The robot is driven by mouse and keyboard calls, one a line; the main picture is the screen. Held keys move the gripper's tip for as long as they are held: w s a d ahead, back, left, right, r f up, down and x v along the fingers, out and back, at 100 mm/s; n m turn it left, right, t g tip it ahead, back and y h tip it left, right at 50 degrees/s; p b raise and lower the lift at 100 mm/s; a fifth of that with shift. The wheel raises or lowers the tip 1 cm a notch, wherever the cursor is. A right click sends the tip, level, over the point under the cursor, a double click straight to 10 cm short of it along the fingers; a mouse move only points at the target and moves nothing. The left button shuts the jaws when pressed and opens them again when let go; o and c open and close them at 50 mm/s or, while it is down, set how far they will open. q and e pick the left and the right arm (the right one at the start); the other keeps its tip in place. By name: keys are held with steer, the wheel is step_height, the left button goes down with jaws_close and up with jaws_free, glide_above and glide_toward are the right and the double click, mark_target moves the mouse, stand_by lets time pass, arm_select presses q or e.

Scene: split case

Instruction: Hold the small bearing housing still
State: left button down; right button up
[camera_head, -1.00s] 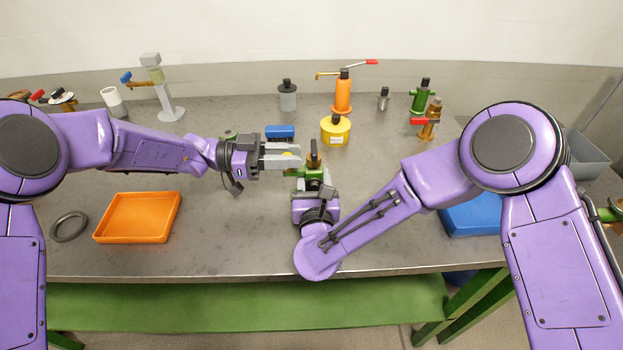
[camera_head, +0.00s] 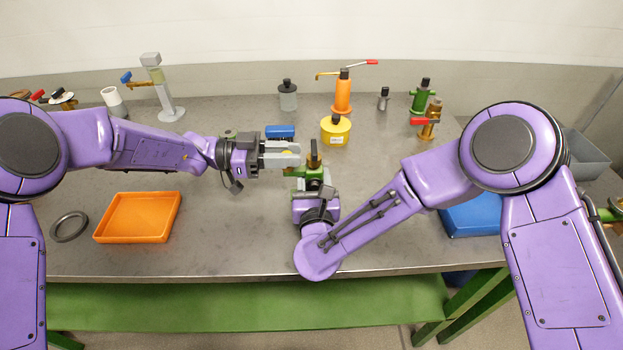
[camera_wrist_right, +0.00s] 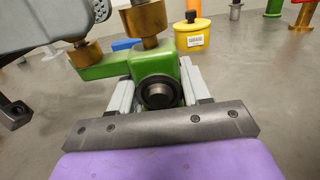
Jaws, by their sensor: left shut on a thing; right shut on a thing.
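The small bearing housing, a green casting (camera_wrist_right: 190,72) with a dark round bore, is in front of my right wrist camera. A tall brass piece (camera_wrist_right: 146,20) stands upright on the housing. A shorter brass piece (camera_wrist_right: 86,54) sits at the housing's left end. My left gripper (camera_head: 291,154) reaches in from the left and is shut on this shorter piece; its fingertips are partly hidden.
A blue block (camera_head: 280,131) and a yellow canister (camera_head: 336,131) stand just behind. An orange tray (camera_head: 138,218) and a dark ring (camera_head: 69,227) lie at left. A blue tray (camera_head: 472,216) is at right, partly behind my right arm.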

steer(key=shift+f, duration=0.15)
arm_select(q)
steer(key=shift+r, duration=2.1)
steer(key=a+r, duration=0.5)
steer(key=a, duration=0.2)
arm_select(e)
steer(key=shift+w+r, duration=0.1)
steer(key=shift+r, duration=0.2)
steer(key=shift+r+p, duration=0.35)
steer(key=shift+r, duration=0.05)
arm_select(q)
steer(key=shift+r, duration=0.25)
steer(key=shift+w+f, duration=0.1)
arm_select(e)
steer(key=shift+w+r, duration=0.1)
steer(key=shift+r, duration=0.05)
